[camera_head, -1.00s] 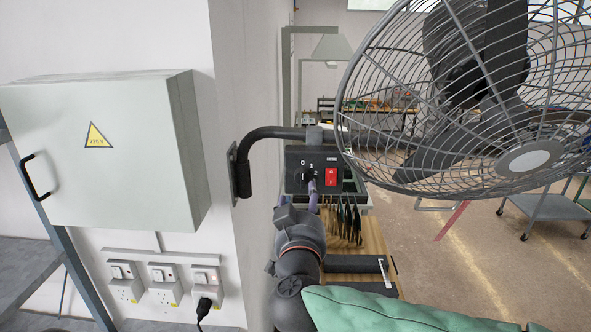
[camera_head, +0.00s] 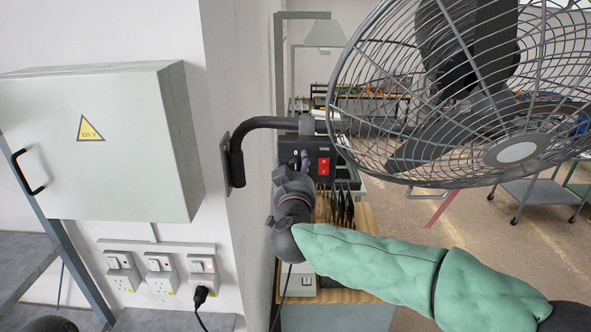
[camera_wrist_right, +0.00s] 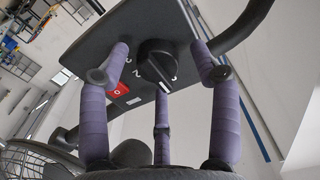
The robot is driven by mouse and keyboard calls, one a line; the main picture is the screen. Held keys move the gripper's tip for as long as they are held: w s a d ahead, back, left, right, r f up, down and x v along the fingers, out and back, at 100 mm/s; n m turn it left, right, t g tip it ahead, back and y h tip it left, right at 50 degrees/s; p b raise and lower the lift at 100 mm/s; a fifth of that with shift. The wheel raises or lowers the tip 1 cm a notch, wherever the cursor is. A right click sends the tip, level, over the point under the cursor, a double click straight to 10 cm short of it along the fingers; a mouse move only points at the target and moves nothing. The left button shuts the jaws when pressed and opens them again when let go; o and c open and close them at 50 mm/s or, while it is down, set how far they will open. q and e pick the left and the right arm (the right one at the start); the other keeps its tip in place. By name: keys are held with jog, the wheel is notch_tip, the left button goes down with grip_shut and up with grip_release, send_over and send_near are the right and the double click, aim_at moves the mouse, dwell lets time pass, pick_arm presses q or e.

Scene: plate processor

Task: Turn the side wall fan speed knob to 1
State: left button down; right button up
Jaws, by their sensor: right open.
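The black fan speed knob (camera_wrist_right: 156,60) sits on the dark control box (camera_head: 340,147) on the wall fan's bracket. In the right wrist view its white pointer mark faces down toward my wrist, with printed digits nearby. My right gripper (camera_head: 303,163) is in front of the box and covers the knob in the head view. In the right wrist view my right gripper (camera_wrist_right: 162,85) is open, with purple fingers to the left and right of the knob and one below it. I cannot tell if any finger touches the knob.
A red switch (camera_head: 323,166) sits beside the knob. The fan's wire cage (camera_head: 470,95) hangs close on the right. The curved bracket pipe (camera_head: 262,123) runs to the wall on the left. A grey electrical cabinet (camera_head: 90,150) and sockets (camera_head: 160,272) are on the left wall.

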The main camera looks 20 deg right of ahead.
jog(key=shift+d, duration=0.1)
jog(key=c, duration=1.1)
jog(key=shift+r, duration=0.1)
